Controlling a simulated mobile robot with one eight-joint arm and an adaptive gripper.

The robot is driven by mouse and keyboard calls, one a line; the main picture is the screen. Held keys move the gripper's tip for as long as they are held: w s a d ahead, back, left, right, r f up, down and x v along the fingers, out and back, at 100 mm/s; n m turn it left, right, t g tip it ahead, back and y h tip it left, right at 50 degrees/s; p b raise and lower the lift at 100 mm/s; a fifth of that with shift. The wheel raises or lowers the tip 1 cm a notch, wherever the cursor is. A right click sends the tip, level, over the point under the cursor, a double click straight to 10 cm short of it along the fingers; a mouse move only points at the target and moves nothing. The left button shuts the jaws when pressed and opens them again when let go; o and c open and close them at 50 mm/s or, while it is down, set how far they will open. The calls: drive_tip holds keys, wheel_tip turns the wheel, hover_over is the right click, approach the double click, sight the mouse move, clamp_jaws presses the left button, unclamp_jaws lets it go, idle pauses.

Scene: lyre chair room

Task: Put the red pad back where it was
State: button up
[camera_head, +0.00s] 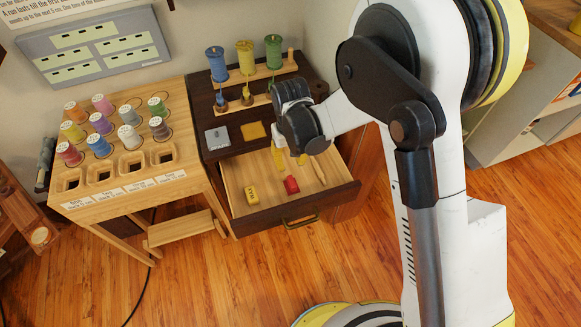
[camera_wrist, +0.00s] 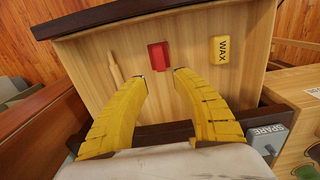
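The red pad (camera_head: 291,185) lies on the floor of the pulled-out drawer (camera_head: 233,183). In the wrist view the red pad (camera_wrist: 154,57) lies just beyond my fingertips, near the middle of the drawer floor. My gripper (camera_wrist: 160,75) has its two yellow fingers spread apart, with nothing visible between them. In the head view my gripper (camera_head: 289,155) hangs over the rear part of the drawer, partly hidden by my arm. My wrist hides part of that top.
A yellow WAX block (camera_wrist: 221,49) and a wooden stick (camera_wrist: 115,68) flank the pad in the drawer. Blue, yellow and green spools (camera_head: 245,57) stand at the cabinet's back. A wooden rack (camera_head: 80,203) of coloured thread spools stands left. Open floor lies in front.

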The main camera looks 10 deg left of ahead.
drive_tip(key=shift+r, duration=0.95)
drive_tip(key=shift+d, duration=0.1)
drive_tip(key=s+d+r+m+t+y, duration=0.1)
drive_tip(key=d+r+m+t, duration=0.2)
drive_tip(key=d+r, duration=1.4)
drive_tip(key=s+d+r+m+t, duration=0.1)
drive_tip(key=s+d+r+t, duration=0.1)
drive_tip(key=s+d, duration=0.3)
drive_tip(key=s+d+r+m+t+h, duration=0.1)
drive_tip(key=s+d+r+m+t, duration=0.1)
drive_tip(key=s+d+r, duration=0.3)
drive_tip(key=s+d, duration=0.1)
drive_tip(key=d, duration=0.1)
drive_tip(key=shift+s+d, duration=0.3)
drive_tip(key=shift+d, duration=0.05)
drive_tip(key=shift+c, duration=0.5)
